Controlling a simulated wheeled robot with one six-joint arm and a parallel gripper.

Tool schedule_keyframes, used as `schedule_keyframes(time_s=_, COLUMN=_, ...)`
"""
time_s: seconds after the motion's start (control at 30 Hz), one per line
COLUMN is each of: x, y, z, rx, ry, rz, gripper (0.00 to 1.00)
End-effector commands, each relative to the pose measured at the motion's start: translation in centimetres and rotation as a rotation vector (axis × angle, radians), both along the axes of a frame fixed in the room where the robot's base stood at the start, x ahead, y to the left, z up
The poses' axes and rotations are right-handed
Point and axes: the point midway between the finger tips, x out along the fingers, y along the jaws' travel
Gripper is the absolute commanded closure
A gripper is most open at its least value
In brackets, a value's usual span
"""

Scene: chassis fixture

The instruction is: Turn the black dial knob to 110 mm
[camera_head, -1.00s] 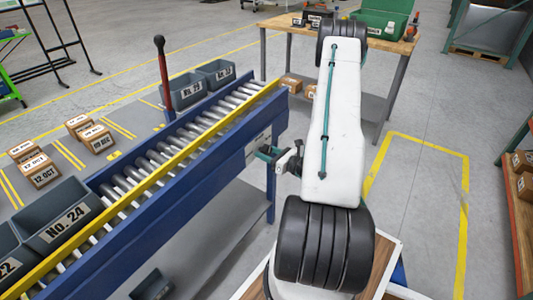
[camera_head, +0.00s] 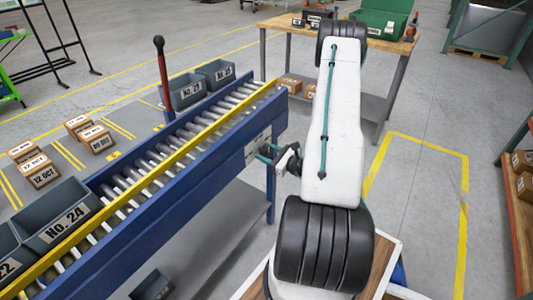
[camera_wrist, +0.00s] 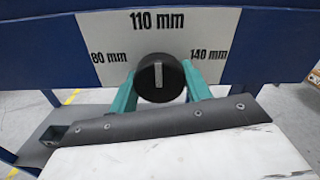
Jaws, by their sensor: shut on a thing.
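The black dial knob (camera_wrist: 152,85) sits on a pale plate (camera_wrist: 218,55) in the wrist view. The plate is marked 80 mm at left, 110 mm at top and 140 mm at right. The knob's white pointer line stands nearly upright, under the 110 mm label. My gripper (camera_wrist: 160,78) is shut on the knob, with one teal finger on each side. In the head view my gripper (camera_head: 266,151) reaches the plate (camera_head: 255,149) on the conveyor's blue side; the knob is hidden there.
The blue roller conveyor (camera_head: 165,204) with a yellow rail runs diagonally on the left. Grey bins (camera_head: 92,224) and small cartons (camera_head: 40,172) are beyond it. A wooden workbench (camera_head: 274,23) stands behind.

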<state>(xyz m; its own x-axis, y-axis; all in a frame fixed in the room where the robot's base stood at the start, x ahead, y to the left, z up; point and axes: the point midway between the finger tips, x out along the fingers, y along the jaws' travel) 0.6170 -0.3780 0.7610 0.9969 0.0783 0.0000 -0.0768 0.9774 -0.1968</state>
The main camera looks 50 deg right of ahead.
Motion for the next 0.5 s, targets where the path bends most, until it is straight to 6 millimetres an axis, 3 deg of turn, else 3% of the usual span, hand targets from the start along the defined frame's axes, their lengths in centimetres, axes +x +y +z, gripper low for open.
schedule_keyframes(time_s=0.1, x=-0.06, y=0.06, z=-0.06, rx=0.002, ry=0.001, rz=0.0, gripper=0.75)
schedule_keyframes(time_s=0.13, x=-0.06, y=0.06, z=-0.06, rx=0.002, ry=0.001, rz=0.0, gripper=0.46)
schedule_keyframes(time_s=0.2, x=-0.05, y=0.07, z=-0.06, rx=0.003, ry=0.001, rz=0.0, gripper=0.3)
schedule_keyframes(time_s=0.5, x=-0.2, y=-0.01, z=-0.03, rx=0.002, ry=0.001, rz=-0.001, gripper=0.3)
